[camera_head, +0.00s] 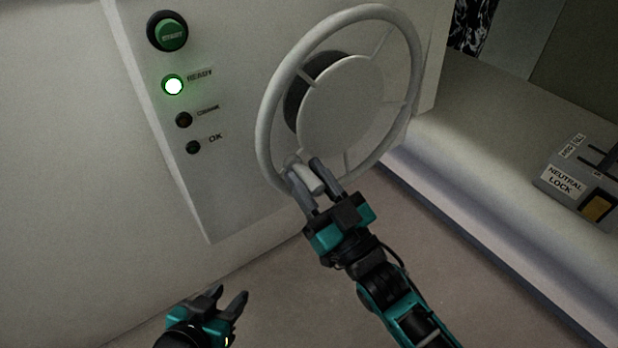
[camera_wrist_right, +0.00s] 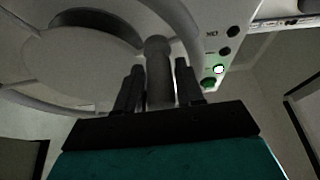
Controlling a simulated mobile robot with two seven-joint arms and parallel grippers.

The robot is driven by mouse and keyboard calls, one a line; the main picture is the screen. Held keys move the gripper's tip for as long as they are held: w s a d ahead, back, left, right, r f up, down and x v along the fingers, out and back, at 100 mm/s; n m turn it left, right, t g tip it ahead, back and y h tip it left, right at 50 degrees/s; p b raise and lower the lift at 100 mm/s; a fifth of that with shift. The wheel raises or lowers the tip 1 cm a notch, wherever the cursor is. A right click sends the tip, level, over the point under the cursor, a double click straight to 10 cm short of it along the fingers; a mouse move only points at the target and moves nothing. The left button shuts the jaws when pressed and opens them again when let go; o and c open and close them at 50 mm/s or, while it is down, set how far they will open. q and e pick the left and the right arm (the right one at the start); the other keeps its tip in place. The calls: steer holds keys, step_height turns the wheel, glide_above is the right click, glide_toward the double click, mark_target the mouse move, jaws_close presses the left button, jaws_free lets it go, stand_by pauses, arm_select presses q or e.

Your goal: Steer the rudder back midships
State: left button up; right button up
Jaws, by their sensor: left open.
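A white steering wheel (camera_head: 268,108) with thin spokes and a round hub is mounted on the pale console. A pale spinner knob (camera_head: 311,178) stands out from its lower left rim; in the right wrist view the knob (camera_wrist_right: 158,72) is upright between the fingers. My right gripper (camera_head: 310,176) is shut on the knob, one finger on each side. My left gripper (camera_head: 229,296) is open and empty, low and apart from the wheel. The rudder itself is not in view.
Left of the wheel, the panel carries a green START button (camera_head: 171,34), a lit green READY lamp (camera_head: 173,85), and dark COMMAND-like (camera_head: 183,120) and OK (camera_head: 193,147) lamps. A NEUTRAL LOCK box (camera_head: 566,186) sits on the right ledge (camera_head: 480,130).

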steer(key=shift+c, duration=0.5)
jaws_close()
